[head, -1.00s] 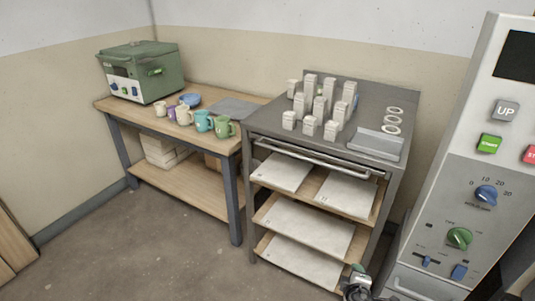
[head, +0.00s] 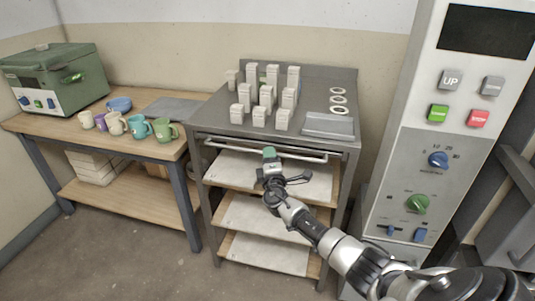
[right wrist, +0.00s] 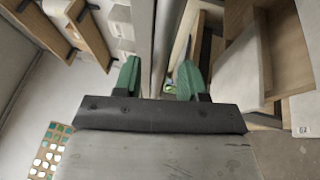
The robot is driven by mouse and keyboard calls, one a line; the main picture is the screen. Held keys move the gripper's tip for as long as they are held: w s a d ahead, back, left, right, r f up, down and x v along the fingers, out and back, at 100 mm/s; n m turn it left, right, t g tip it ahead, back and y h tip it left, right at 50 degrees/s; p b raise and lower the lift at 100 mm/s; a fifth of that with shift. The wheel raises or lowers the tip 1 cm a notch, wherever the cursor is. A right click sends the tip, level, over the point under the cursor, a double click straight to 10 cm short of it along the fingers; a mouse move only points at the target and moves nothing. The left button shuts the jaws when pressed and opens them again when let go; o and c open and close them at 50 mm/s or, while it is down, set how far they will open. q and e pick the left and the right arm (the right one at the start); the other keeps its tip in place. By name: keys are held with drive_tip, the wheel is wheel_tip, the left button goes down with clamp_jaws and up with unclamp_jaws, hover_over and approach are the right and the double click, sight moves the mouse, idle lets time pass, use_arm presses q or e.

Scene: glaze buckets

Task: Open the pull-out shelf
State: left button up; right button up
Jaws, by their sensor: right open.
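The pull-out shelf sits under the top of the grey metal rack (head: 200,175), with a long silver bar handle (head: 305,156) along its front. It appears pushed in. My right gripper (head: 270,153) has green fingertips and is in front of the middle of the handle, overlapping it in the head view. I cannot tell whether it touches the bar. In the right wrist view the gripper (right wrist: 157,78) is open, its two green fingers apart, with a grey upright strip seen between them. My left gripper is not in view.
White blocks (head: 266,95), rings (head: 338,99) and a grey tray (head: 328,125) stand on the rack top. White boards lie on the shelves below. A wooden table (head: 85,140) with mugs and a green kiln (head: 60,78) is left; a control panel (head: 430,130) is right.

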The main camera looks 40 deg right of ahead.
drive_tip(key=shift+x, duration=1.15)
clamp_jaws()
